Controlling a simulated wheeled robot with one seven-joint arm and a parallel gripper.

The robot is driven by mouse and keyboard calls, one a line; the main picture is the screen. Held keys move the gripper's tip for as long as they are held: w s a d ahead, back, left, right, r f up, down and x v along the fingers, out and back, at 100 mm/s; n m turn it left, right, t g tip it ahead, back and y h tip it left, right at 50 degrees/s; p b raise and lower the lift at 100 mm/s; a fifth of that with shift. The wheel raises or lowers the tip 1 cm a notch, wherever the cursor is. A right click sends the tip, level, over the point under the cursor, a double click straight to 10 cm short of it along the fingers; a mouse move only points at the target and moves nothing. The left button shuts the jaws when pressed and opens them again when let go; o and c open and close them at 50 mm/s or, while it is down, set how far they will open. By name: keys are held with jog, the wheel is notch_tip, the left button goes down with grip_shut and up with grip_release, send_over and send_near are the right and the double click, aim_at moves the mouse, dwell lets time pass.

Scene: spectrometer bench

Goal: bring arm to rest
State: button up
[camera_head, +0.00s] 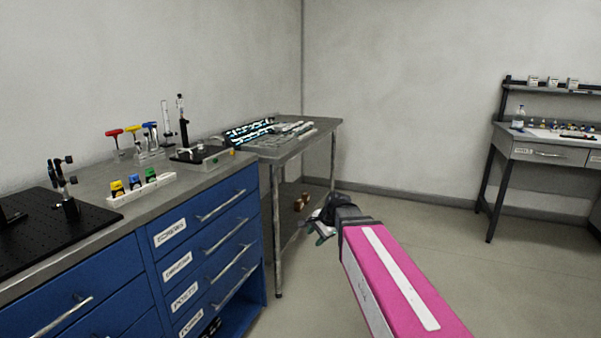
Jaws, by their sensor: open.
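My arm shows as a pink link with a white stripe (400,278), reaching up from the lower right. My gripper (316,232) is at its far end, small and dark, over open floor just right of the side table's near leg. It is open, and I see nothing held in it. Part of the gripper is hidden behind the dark wrist (338,210).
A blue drawer cabinet (245,215) with optics on its grey top stands at left. A metal side table (325,127) bears a tray and tools. A desk with a shelf (510,150) stands at the far right. The floor (450,230) between is clear.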

jog(key=s+d+f+n+g+h, duration=0.3)
jog(key=s+d+f+n, duration=0.6)
jog(key=s+d+f, duration=0.3)
notch_tip(320, 180, down, 3)
jog(key=shift+s+d+r+h, duration=0.1)
jog(key=shift+s+d+h, duration=0.3)
jog(key=shift+s+h, duration=0.25)
